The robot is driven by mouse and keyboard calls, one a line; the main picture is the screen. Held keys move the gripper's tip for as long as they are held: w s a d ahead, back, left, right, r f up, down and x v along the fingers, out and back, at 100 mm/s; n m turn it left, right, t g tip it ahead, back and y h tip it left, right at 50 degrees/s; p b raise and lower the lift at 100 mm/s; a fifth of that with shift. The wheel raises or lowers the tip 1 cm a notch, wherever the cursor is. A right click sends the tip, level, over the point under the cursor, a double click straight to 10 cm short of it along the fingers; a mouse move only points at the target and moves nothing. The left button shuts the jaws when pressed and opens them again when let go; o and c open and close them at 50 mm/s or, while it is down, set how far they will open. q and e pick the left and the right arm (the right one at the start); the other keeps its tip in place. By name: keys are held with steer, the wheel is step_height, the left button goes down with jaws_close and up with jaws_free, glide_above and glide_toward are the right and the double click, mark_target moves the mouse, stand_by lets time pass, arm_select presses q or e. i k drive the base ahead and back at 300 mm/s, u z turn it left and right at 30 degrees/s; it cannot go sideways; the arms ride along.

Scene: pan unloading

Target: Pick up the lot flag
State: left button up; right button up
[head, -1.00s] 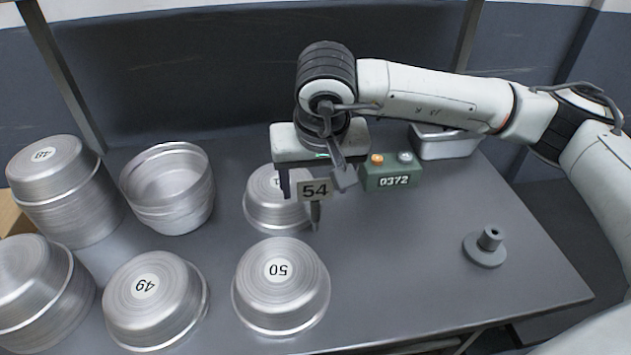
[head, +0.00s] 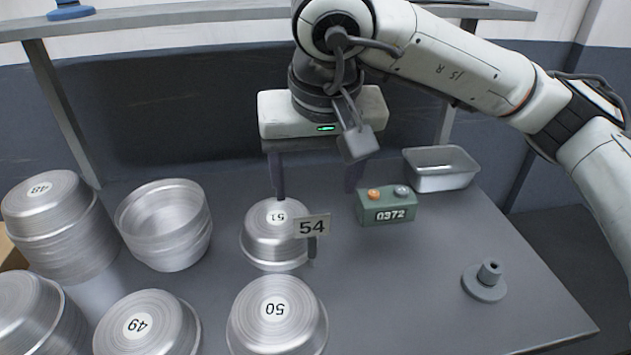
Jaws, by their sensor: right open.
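The lot flag (head: 312,227), a small plate marked 54 on a short dark stem, shows upright in front of the right side of the pan marked 51 (head: 262,237). The foot of its stem is too small to make out clearly. My right gripper (head: 316,193) is open and empty, fingers pointing down, and shows above the flag in the picture. Its fingers appear apart from the flag. My left gripper is not in view.
Upturned pans marked 50 (head: 277,335) and 49 (head: 150,330) stand in front. Stacked pans (head: 60,235) and an upright pan (head: 165,240) are left. A green box marked 0372 (head: 385,212), a metal tray (head: 441,178) and a grey peg base (head: 485,288) stand right. The right front table (head: 420,300) is clear.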

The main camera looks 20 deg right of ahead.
mark_target(312, 243)
steer(key=k, duration=1)
